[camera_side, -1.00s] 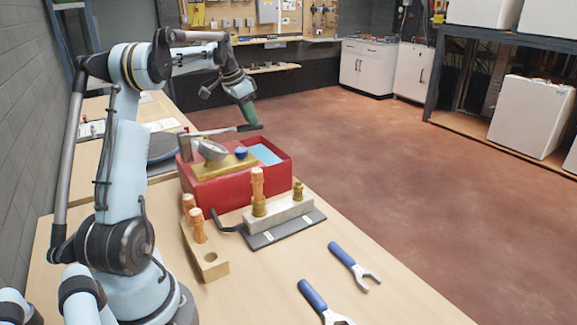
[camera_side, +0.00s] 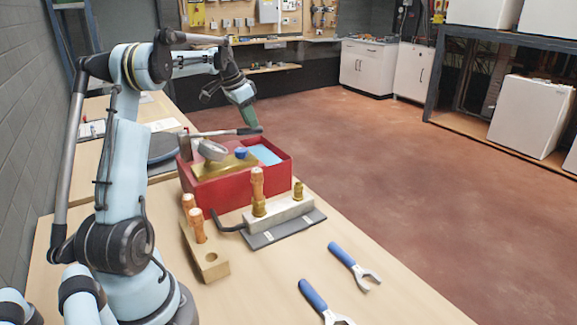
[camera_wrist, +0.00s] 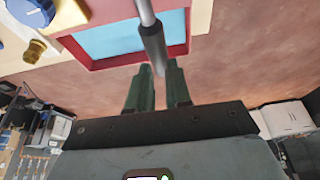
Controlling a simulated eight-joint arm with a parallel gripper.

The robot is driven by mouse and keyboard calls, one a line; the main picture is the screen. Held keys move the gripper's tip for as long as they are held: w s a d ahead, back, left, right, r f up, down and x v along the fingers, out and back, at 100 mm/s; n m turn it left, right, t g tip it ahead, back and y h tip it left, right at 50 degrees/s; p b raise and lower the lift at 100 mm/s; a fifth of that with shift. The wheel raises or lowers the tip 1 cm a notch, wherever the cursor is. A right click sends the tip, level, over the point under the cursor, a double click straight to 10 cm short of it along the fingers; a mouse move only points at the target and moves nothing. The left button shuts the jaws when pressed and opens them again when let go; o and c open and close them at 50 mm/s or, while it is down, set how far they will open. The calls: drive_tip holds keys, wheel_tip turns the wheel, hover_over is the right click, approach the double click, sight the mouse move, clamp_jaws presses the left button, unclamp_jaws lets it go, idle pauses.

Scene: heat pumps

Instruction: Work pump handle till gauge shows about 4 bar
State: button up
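The test pump is a red tank (camera_side: 215,190) with a blue inside, on the wooden bench. A round gauge (camera_side: 211,150) sits on its brass body; its face cannot be read from here. The pump handle (camera_side: 210,133) is a grey lever with a dark grip, reaching out right above the tank, roughly level. My gripper (camera_side: 250,122) is at the grip's free end. A blue knob (camera_wrist: 32,12) shows at the upper left there.
A grey block with copper and brass fittings (camera_side: 282,210) stands in front of the tank. A wooden block with copper pieces (camera_side: 205,250) is left of it. Two blue-handled wrenches (camera_side: 345,255) lie at the front right. The space right of the bench is open floor.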

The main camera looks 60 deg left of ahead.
wheel_tip(320, 180, up, 11)
drive_tip(key=shift+r, duration=0.15)
idle(0.9)
drive_tip(key=shift+o, duration=0.5)
